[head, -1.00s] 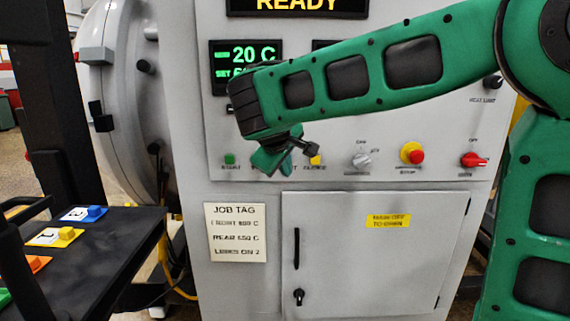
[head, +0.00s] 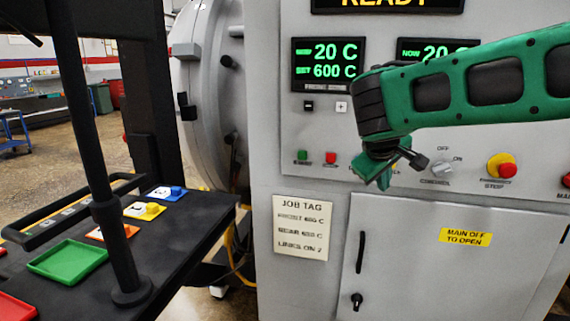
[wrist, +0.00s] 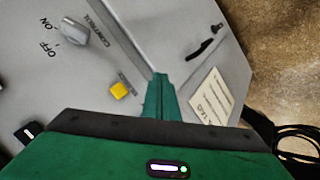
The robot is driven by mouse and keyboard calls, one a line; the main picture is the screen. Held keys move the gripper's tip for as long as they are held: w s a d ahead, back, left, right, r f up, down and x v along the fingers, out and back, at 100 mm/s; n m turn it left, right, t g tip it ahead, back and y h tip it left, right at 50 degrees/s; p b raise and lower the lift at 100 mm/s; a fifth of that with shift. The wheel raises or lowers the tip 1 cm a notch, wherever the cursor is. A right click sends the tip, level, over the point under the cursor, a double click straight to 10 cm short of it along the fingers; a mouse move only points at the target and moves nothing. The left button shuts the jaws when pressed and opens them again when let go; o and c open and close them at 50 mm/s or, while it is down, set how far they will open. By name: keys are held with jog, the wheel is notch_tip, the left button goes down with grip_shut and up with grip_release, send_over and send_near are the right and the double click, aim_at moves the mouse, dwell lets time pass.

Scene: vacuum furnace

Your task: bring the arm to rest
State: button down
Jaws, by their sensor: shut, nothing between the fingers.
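My gripper (head: 384,170) hangs at the end of my green arm in front of the furnace control panel (head: 470,182), and its fingers are shut and empty. In the head view it covers part of the button row, left of the control knob (head: 441,167). In the wrist view the shut green fingers (wrist: 160,97) point at the panel, beside a yellow button (wrist: 120,90). I cannot tell the exact gap to the panel, but nothing is held. My forearm crosses the right display (head: 436,55) and hides its lower part.
The left display (head: 328,64) reads 20 C, set 600 C. A red and yellow stop button (head: 502,166) and a cabinet door (head: 440,265) are at right. The round furnace chamber (head: 207,95) stands left of the panel. A black shelf (head: 190,245) with coloured trays is at lower left.

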jog(key=s+d+f+m+g+y, duration=0.1)
jog(key=s+d+f+m+g, duration=0.15)
jog(key=s+d, duration=0.4)
jog(key=s+d+f+m+g+y, duration=0.1)
jog(key=s+d+f+m, duration=0.25)
jog(key=s, duration=0.55)
jog(key=s+d+f+m+g, duration=0.2)
jog(key=s+d+f, duration=0.25)
jog(key=s, duration=0.35)
jog(key=s+a+f+m+y, duration=0.1)
jog(key=s+f, duration=0.1)
jog(key=s, duration=0.3)
jog(key=s+f+m+g+y, duration=0.1)
jog(key=s+m, duration=0.1)
jog(key=s, duration=0.4)
jog(key=shift+a+f+y, duration=0.3)
jog(key=shift+a+f, duration=0.05)
jog(key=shift+f, duration=0.05)
